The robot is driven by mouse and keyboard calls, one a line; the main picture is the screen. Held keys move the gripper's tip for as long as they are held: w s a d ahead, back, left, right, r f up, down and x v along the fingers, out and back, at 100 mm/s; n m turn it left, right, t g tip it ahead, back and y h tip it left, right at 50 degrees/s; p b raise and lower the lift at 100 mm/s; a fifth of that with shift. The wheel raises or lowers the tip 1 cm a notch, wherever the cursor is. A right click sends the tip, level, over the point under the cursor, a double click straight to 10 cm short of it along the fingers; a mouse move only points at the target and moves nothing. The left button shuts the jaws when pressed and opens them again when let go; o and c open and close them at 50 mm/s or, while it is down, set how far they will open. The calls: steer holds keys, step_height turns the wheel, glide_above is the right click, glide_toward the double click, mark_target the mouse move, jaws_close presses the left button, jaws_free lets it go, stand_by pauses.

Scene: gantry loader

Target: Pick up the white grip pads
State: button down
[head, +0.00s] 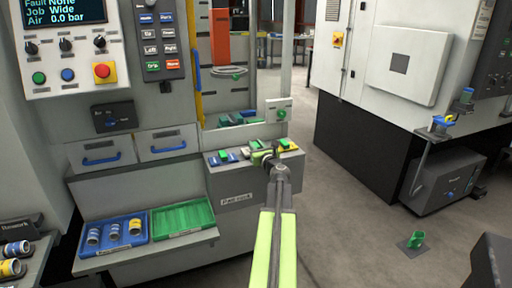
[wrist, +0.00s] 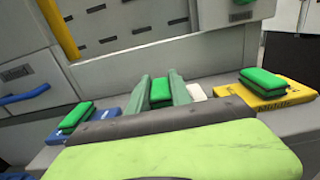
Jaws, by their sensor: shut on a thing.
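In the wrist view, the two fingers of my gripper (wrist: 162,91) stand on either side of a green block (wrist: 161,90) and are shut on it. A white piece (wrist: 197,92) shows just right of the right finger; it appears to be the base of these white grip pads, most of it hidden by the fingers. In the head view, my gripper (head: 268,158) is over the middle of the pad rack (head: 237,198), where it covers most of the held pads.
A blue base (wrist: 84,124) with green blocks lies left of the gripper, and a yellow base (wrist: 268,97) marked Middle, also with green blocks, lies right. Blue (head: 84,247) and green (head: 162,232) trays sit on a lower shelf. Open floor (head: 345,215) lies right of the rack.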

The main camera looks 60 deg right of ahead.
step_height(320, 180, up, 26)
steer(key=p, duration=2.5)
steer(key=shift+r+p, duration=0.25)
steer(key=shift+p, duration=0.1)
steer(key=shift+r, duration=0.1)
step_height(320, 180, up, 19)
steer(key=p, duration=1.8)
steer(key=shift+f+p, duration=0.2)
steer(key=shift+p, duration=0.15)
